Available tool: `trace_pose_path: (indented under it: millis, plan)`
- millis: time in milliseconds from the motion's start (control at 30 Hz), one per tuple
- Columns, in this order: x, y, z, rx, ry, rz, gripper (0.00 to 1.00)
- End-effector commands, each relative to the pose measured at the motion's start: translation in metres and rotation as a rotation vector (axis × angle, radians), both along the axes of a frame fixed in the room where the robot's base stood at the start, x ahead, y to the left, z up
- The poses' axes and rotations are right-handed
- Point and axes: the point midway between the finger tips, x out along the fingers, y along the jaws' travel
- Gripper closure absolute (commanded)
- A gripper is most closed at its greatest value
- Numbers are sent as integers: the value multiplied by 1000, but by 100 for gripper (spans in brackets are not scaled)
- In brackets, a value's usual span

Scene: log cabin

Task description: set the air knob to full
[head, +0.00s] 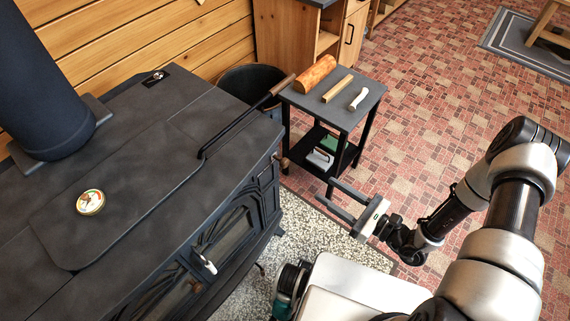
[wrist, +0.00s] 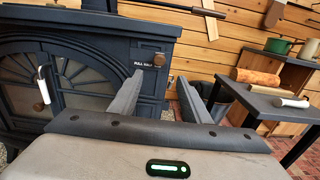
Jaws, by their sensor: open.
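The black wood stove (head: 150,150) fills the left of the head view. A small round brown knob (wrist: 159,59) sticks out of its front, beside a small lettered label (wrist: 143,57) that seems to start with "PULL". The same knob shows at the stove's right edge in the head view (head: 284,163). My gripper (head: 325,190) is open and empty, its fingers pointing toward the stove. In the wrist view the fingertips (wrist: 160,80) stand either side of the knob's line, with the knob slightly above and beyond them, untouched.
A small black side table (head: 340,110) with a log, a wooden stick and a white-handled tool stands right of the stove. A dark bucket (head: 248,82) is behind it. The stove door has a white handle (head: 208,265).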

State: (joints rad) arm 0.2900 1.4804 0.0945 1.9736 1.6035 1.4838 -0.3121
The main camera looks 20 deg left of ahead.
Motion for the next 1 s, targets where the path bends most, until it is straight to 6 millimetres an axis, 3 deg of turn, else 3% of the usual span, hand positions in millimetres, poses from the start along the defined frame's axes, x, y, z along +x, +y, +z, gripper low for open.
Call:
trace_pose_path:
  millis: [700,1000]
  plan:
    - [38,138,1,-1,-4,7,57]
    - [46,160,1,-2,-1,4,57]
